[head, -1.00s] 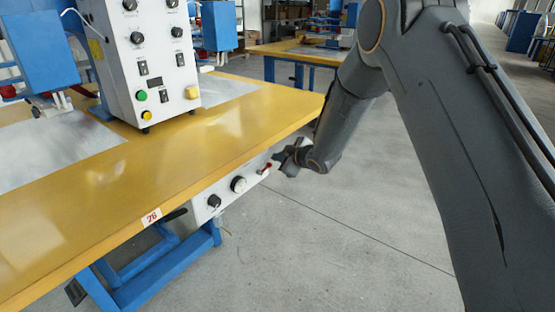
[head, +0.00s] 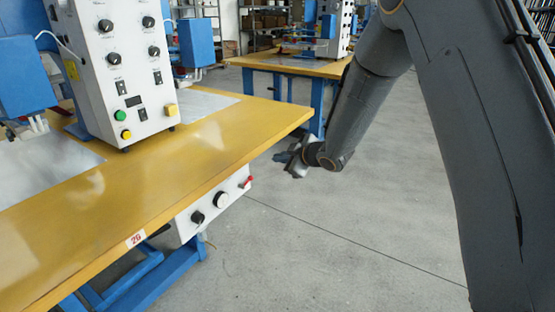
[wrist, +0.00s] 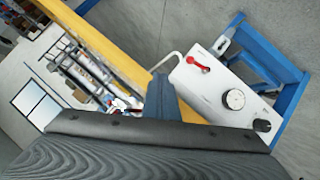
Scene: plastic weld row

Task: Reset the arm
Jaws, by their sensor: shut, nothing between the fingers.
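My gripper (head: 290,160) hangs at the end of my arm in the head view, over the floor to the right of the yellow table's corner. It is shut and empty, and is small and partly hidden by my wrist. The wrist view shows a dark part of my own arm across the bottom. Beyond it is a white control box (wrist: 218,98) with a red switch, a gauge and a black knob, on the blue table frame (wrist: 290,100). My gripper is apart from the box and the table.
The yellow table (head: 200,165) with label 26 carries a white control cabinet (head: 118,75) with knobs and buttons. The same control box (head: 212,205) hangs under its front edge. Another yellow table (head: 285,63) stands behind. Grey floor (head: 310,250) is clear in front and right.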

